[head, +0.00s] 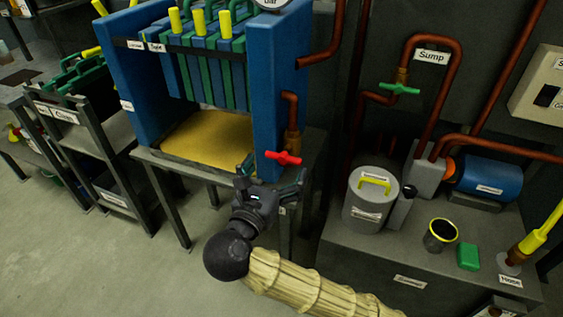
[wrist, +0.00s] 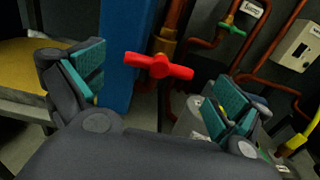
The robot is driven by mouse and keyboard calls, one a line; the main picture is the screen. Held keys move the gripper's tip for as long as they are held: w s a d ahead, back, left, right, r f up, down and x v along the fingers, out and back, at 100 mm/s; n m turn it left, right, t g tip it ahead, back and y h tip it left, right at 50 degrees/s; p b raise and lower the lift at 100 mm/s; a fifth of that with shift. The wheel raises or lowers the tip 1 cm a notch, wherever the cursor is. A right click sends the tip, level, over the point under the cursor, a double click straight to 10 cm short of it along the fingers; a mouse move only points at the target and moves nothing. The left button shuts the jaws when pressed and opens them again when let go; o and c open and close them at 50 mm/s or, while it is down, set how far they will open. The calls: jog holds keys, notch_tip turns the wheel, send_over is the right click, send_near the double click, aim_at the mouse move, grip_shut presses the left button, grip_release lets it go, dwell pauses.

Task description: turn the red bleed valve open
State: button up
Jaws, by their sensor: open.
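The red bleed valve (head: 283,158) has a bar-shaped handle below a copper pipe with a brass fitting, beside the blue frame of the press. In the wrist view the red handle (wrist: 159,66) lies roughly level across the picture, between and beyond my fingertips. My gripper (head: 272,178) is open, its teal-padded fingers spread to either side of the valve. In the wrist view my gripper (wrist: 158,88) holds nothing, and neither finger visibly touches the handle. The exact gap in depth is hard to tell.
The blue press frame (head: 275,85) stands close to the left of the valve. A green valve (head: 399,88) sits on the Sump pipe to the right. A grey canister (head: 370,205) and a blue motor (head: 488,177) stand on the right bench. Open floor (head: 110,265) lies at the left.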

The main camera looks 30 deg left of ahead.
aim_at(282, 159)
jog(key=shift+x, duration=1.65)
jog(key=shift+c, duration=0.2)
jog(key=c, duration=0.9)
